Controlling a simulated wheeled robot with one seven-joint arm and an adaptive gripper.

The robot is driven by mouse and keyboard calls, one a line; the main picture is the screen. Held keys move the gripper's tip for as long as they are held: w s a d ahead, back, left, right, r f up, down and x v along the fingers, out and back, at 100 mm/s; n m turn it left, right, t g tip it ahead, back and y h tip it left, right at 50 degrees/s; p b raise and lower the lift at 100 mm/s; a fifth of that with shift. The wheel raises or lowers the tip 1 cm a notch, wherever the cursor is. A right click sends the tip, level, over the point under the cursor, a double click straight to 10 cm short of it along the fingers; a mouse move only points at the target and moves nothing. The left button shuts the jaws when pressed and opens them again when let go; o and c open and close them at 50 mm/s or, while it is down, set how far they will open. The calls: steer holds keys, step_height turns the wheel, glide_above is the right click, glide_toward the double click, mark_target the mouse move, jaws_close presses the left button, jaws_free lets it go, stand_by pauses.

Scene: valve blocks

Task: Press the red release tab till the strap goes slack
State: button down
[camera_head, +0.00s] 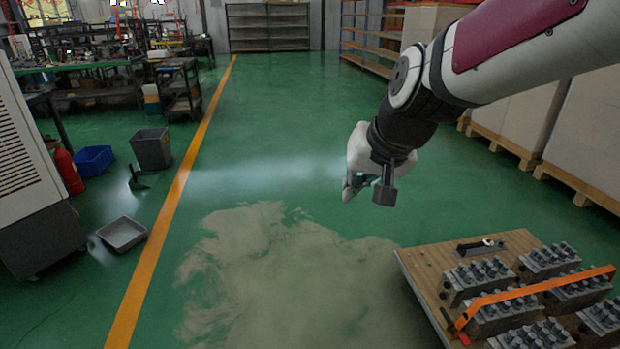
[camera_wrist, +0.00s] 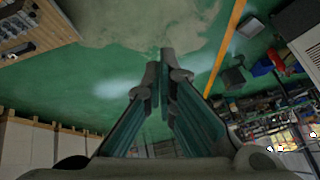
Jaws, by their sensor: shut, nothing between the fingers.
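A small red tab (camera_head: 464,339) shows at the strap's left end, by a dark buckle part. My gripper (camera_head: 348,190) hangs in the air above the floor, up and left of the board, well apart from the strap and tab. In the wrist view its fingers (camera_wrist: 163,75) are together and empty. Part of the board (camera_wrist: 38,30) shows at the upper left there; the red tab cannot be made out.
A dark tool with a light knob (camera_head: 482,246) lies at the board's back edge. Boxes on pallets (camera_head: 585,125) stand at the right. A grey tray (camera_head: 122,234), grey bin (camera_head: 151,148) and blue crate (camera_head: 94,160) are at the left.

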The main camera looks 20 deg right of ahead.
steer(key=w+d+f+m+t+h+b, duration=0.1)
steer(key=w+d+f+m+b, duration=0.25)
steer(key=w+d+f, duration=0.45)
steer(key=w+d+f+m+t+h+b, duration=0.15)
steer(key=w+d+f+b, duration=0.25)
steer(key=w+f, duration=0.65)
steer(key=w+d+f+m+g+h+b, duration=0.1)
steer(key=w+d+f+m+h+b, duration=0.15)
steer(key=d+f, duration=0.6)
steer(key=w+d+f+m+g+h+b, duration=0.15)
steer(key=w+d+f+b, duration=0.25)
steer(key=d+f, duration=0.45)
steer(key=s+d+f+m+g+h+b, duration=0.1)
steer(key=s+d+f+h+b, duration=0.2)
steer(key=f, duration=0.5)
steer(key=s+d+f+m+g+h+b, duration=0.15)
steer(key=d+f, duration=0.25)
steer(key=f, duration=0.4)
steer(key=s+d+f+m+g+h+b, duration=0.1)
steer(key=s+d+f+m+b, duration=0.2)
steer(key=f, duration=0.5)
steer(key=s+d+f+g+h+b, duration=0.2)
steer(key=s+f, duration=0.6)
steer(key=s+d+f+m+g+h+b, duration=0.1)
steer(key=s+d+f+g+b, duration=0.1)
steer(key=s+f, duration=0.6)
steer(key=shift+s+d+f+g+h+b, duration=0.15)
steer(key=shift+d+f+g+h+b, duration=0.25)
steer(key=shift+d+f+b, duration=0.3)
